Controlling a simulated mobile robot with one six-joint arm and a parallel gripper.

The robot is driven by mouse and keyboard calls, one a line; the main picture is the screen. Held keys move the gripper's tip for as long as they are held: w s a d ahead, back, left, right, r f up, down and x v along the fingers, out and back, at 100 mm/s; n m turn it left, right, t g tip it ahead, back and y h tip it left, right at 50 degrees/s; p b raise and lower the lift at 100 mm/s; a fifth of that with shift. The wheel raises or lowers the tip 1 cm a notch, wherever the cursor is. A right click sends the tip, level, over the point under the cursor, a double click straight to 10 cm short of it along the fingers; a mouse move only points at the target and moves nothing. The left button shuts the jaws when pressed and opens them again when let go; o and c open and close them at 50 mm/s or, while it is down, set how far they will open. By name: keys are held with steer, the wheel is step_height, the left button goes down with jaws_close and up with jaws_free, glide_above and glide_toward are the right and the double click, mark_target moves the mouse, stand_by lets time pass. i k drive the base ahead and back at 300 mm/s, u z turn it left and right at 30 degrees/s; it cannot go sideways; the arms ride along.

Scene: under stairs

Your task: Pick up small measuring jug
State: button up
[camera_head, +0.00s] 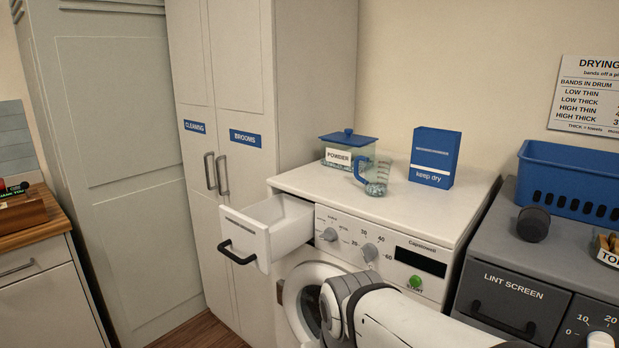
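The small measuring jug (377,178) is clear with a blue handle on its left side. It stands upright on the white top of the washing machine (420,207), just right of and in front of a clear powder box. Something speckled shows in its lower part; I cannot tell what. A white and grey part of my arm (400,322) crosses the bottom of the view, in front of the machine's lower right. My gripper is not in view, so I cannot see what it holds.
A powder box (339,156) with a blue lid and a blue "keep dry" box (434,158) stand near the jug. The detergent drawer (265,233) is pulled out. A grey dryer (516,257) with a blue basket (570,182) is at right. The machine's front top is clear.

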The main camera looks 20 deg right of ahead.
mark_target(377, 168)
steer(key=z, duration=1.5)
steer(key=k, duration=0.75)
steer(key=u, duration=0.7)
steer(key=i, duration=0.95)
